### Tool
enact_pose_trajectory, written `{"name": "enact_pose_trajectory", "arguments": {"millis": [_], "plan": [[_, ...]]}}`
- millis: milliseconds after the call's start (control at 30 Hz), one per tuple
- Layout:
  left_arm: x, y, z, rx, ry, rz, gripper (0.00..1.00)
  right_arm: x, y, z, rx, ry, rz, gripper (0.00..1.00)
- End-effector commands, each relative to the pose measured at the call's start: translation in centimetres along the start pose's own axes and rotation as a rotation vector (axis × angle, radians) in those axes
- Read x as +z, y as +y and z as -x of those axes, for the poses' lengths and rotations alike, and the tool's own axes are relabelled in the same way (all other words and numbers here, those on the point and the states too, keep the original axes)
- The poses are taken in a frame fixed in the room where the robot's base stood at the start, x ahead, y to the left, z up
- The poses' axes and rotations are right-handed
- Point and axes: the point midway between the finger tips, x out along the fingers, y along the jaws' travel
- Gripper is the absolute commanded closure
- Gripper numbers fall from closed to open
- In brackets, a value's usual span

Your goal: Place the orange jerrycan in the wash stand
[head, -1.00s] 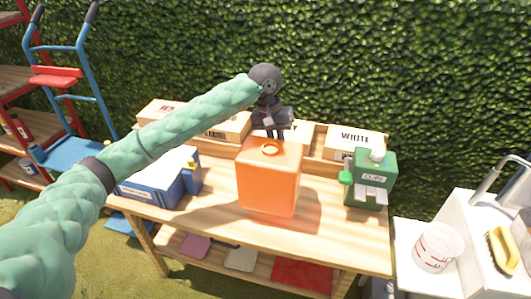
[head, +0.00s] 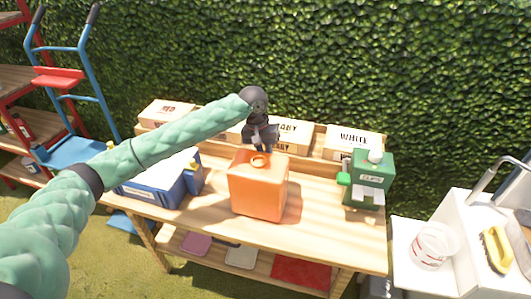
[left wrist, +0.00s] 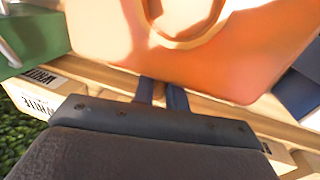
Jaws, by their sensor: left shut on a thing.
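The orange jerrycan (head: 256,192) is upright over the middle of the wooden workbench, with a round orange opening on top. My left gripper (head: 259,148) reaches down to its top and is shut on it. In the left wrist view the jerrycan (left wrist: 235,62) fills the upper part, with its curved handle or rim at the top edge; the grip point is partly hidden. I cannot tell whether its base touches the bench. The white wash stand (head: 474,212) with a metal tap is at the far right. My right gripper is not in view.
On the bench (head: 310,230), a blue box (head: 155,190) stands left of the jerrycan and a green dispenser (head: 370,178) right of it. Labelled boxes (head: 352,142) line the back. A white bucket (head: 434,246) and yellow brush (head: 497,249) are at the wash stand.

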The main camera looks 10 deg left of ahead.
Motion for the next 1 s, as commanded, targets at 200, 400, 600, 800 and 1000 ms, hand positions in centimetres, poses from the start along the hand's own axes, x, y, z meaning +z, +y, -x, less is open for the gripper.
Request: {"name": "enact_pose_trajectory", "arguments": {"millis": [200,400,600,800,1000], "plan": [[0.0,0.0,0.0,0.000,0.000,0.000,1.00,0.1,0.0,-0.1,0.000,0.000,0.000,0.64],[0.0,0.0,-0.2,0.000,0.000,0.000,0.84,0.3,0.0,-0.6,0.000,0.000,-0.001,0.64],[0.0,0.0,-0.2,0.000,0.000,0.000,0.64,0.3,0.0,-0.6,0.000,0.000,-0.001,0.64],[0.0,0.0,-0.2,0.000,0.000,0.000,0.64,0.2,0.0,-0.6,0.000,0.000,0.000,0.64],[-0.1,0.0,0.8,0.001,0.001,-0.001,0.64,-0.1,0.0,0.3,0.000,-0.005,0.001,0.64]]}}
